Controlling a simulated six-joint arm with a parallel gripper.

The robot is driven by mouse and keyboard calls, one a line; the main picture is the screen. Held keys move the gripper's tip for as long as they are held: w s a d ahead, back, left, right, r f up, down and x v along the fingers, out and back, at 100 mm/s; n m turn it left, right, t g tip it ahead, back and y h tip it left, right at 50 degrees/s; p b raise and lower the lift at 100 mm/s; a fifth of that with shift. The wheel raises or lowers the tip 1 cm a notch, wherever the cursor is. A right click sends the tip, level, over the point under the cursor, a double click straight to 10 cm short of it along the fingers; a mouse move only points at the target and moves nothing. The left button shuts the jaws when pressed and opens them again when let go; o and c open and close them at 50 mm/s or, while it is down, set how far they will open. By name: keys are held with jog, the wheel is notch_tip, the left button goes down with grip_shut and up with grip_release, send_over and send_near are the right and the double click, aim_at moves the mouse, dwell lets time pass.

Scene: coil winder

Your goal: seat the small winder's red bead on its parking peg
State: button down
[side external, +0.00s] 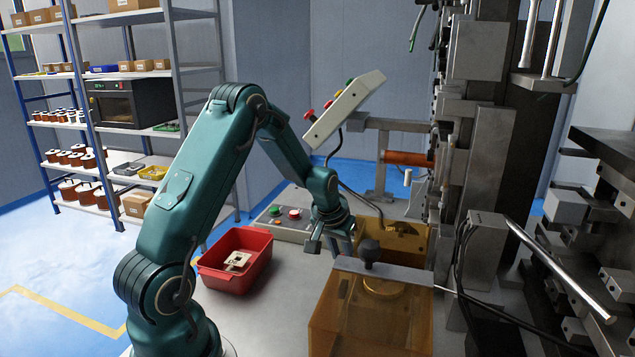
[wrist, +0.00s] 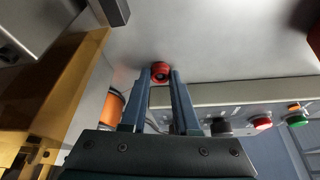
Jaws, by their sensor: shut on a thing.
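In the wrist view my gripper (wrist: 160,78) is shut on the small red bead (wrist: 160,68), which sits between the fingertips with a dark hole in its middle. In the side view my gripper (side external: 335,240) points down behind the amber housing with the black knob (side external: 369,251). The bead cannot be made out in the side view. I cannot pick out the parking peg in either view.
A front amber housing (side external: 345,325) and a rear one (side external: 405,238) stand close to my gripper. The tall grey machine (side external: 470,150) is at right. A red bin (side external: 235,277) and a button box (side external: 283,222) lie to the left on the bench.

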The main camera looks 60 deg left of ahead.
jog(key=shift+f, duration=0.15)
jog(key=c, duration=0.6)
grip_release()
jog(key=shift+v, duration=2.6)
